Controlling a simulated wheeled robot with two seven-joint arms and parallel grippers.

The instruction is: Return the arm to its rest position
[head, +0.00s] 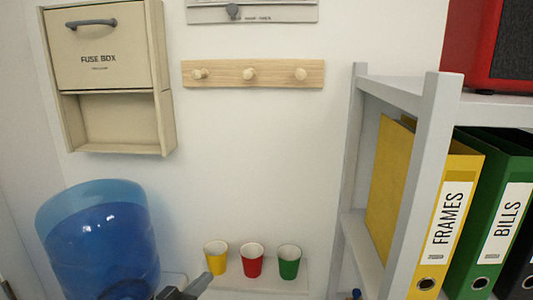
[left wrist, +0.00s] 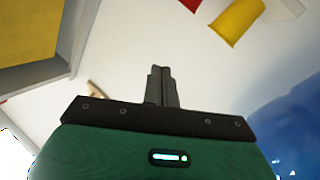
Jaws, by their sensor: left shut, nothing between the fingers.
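My left gripper (head: 203,281) shows at the bottom of the head view, between the blue water bottle and the cups, in front of and below the yellow cup. In the left wrist view its two dark fingers (left wrist: 162,73) are together with nothing between them. My right gripper is in neither view. Most of my left arm is outside the head view.
A large blue water bottle (head: 98,245) stands close on the left. Yellow (head: 216,262), red (head: 251,264) and green (head: 289,266) cups stand on a white ledge. A grey shelf (head: 412,185) with binders stands right. A fuse box (head: 98,60) and peg rail (head: 275,74) hang above.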

